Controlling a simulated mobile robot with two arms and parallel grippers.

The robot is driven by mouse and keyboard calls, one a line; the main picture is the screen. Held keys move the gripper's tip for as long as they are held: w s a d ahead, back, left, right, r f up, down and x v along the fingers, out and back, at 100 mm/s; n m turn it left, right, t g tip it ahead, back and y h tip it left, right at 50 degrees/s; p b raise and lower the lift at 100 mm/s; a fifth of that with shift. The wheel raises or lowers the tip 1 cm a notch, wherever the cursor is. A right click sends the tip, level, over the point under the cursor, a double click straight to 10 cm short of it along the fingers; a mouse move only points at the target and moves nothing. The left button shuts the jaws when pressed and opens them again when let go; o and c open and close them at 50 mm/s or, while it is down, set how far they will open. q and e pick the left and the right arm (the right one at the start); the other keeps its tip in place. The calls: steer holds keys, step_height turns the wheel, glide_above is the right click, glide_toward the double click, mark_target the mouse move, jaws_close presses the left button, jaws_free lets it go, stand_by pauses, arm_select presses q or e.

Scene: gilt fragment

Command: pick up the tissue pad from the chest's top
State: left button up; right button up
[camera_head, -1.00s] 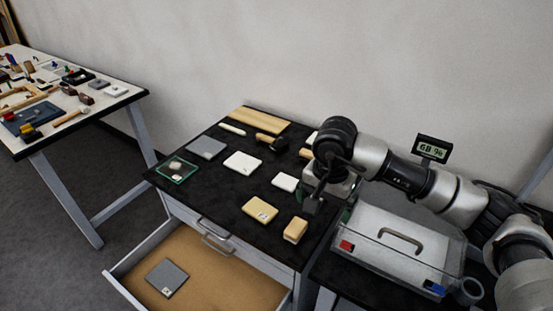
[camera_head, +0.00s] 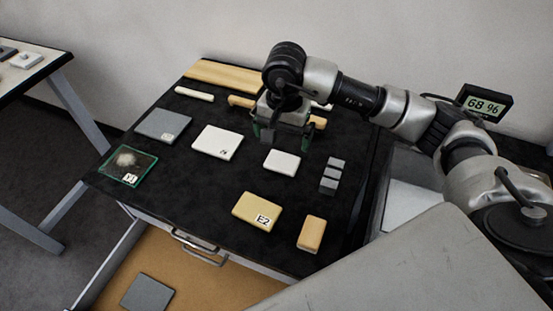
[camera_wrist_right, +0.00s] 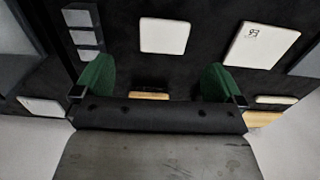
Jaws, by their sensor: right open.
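Two white flat pads lie on the chest's black top (camera_head: 190,185): a small plain one (camera_head: 282,161) and a larger labelled one (camera_head: 217,142) to its left. The small plain one looks like the tissue pad, though I cannot be sure. My right gripper (camera_head: 281,136) is open and empty above the chest top, just behind the small pad. In the right wrist view the green fingers (camera_wrist_right: 157,76) stand apart, with the plain white pad (camera_wrist_right: 165,36) beyond their tips and the labelled one (camera_wrist_right: 262,45) to the right. My left gripper is not in view.
Near the pads are a grey slab (camera_head: 163,124), a glass piece (camera_head: 128,165), a tan block marked E2 (camera_head: 257,211), a smaller tan block (camera_head: 311,233) and small grey blocks (camera_head: 331,174). Wooden pieces lie behind. The open drawer (camera_head: 190,275) juts out in front.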

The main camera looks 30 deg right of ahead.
glide_above(280, 167)
step_height(280, 167, down, 5)
steer(key=shift+w+d+p, duration=0.15)
steer(key=shift+p, duration=0.2)
steer(key=shift+s+f, duration=0.2)
steer(key=shift+f, duration=0.45)
steer(key=f+p, duration=0.1)
steer(key=f, duration=0.1)
steer(key=f+p, duration=0.1)
steer(key=f, duration=0.1)
steer(key=shift+w+a+f, duration=0.15)
steer(key=shift+a, duration=0.05)
steer(key=shift+f, duration=0.55)
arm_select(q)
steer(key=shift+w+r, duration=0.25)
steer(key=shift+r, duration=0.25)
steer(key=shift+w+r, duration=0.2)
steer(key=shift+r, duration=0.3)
arm_select(e)
steer(key=c, duration=0.6)
